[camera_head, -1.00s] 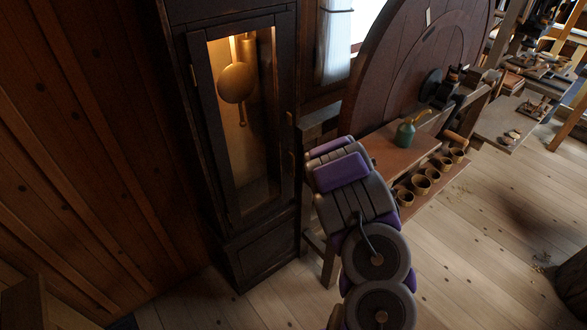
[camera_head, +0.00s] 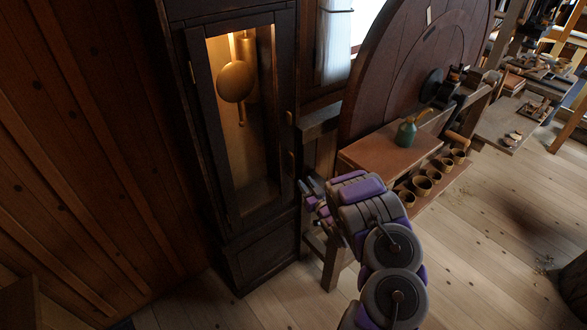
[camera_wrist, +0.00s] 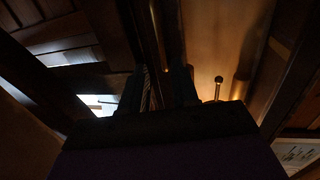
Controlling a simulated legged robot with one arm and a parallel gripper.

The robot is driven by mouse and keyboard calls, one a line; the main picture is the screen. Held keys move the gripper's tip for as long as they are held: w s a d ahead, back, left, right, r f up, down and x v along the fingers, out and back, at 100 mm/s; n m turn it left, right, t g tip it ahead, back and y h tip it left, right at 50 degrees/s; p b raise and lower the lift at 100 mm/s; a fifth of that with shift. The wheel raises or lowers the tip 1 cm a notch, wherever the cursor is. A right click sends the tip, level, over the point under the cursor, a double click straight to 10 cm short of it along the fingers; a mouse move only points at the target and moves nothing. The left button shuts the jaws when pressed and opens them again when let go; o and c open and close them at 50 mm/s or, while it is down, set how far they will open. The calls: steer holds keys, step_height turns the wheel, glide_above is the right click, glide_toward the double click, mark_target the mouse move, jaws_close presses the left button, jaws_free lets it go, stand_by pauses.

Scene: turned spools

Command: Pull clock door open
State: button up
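The tall dark wooden clock stands at left centre in the head view. Its narrow glazed door (camera_head: 207,115) looks closed, with a lit brass pendulum (camera_head: 236,82) behind the glass. Small brass fittings (camera_head: 291,162) show near the door's right edge; I cannot tell which is the handle. My gripper (camera_head: 309,187) is just right of the clock's front, below these fittings, with its two fingertips apart and nothing seen between them. In the wrist view, my gripper's dark fingers (camera_wrist: 160,85) stand apart before a warm-lit panel; any contact is too dark to tell.
A wooden bench (camera_head: 375,152) with a green oil can (camera_head: 406,132) stands right of the clock, close to my arm. Several small pots (camera_head: 422,184) sit on its lower shelf. A large round wooden wheel (camera_head: 385,70) is behind.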

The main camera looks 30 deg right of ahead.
mark_target(293, 175)
steer(key=w, duration=0.3)
steer(key=w+d+b, duration=0.1)
steer(key=w, duration=0.3)
steer(key=w+b, duration=0.1)
steer(key=w, duration=0.3)
steer(key=shift+d, duration=0.15)
steer(key=shift+c, duration=0.3)
jaws_close()
